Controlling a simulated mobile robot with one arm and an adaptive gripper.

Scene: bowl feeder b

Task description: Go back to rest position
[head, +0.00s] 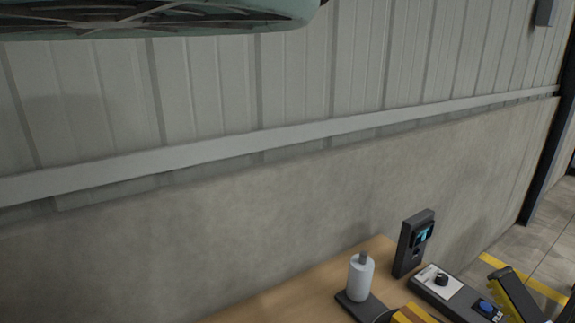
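I cannot make out my gripper in the head view. The task names no object. A wooden table (290,298) reaches in from the bottom edge. On it, a pale bottle-like cylinder (360,279) with a grey top stands upright on a dark flat base. A dark upright device (414,243) with a small screen stands behind it, near the wall.
A control box (450,291) with a dark knob and a blue button lies at the right. A black and yellow part (517,298) and a yellow part (412,314) are cut off below. A greenish object (170,22) hangs overhead. Floor shows at far right.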

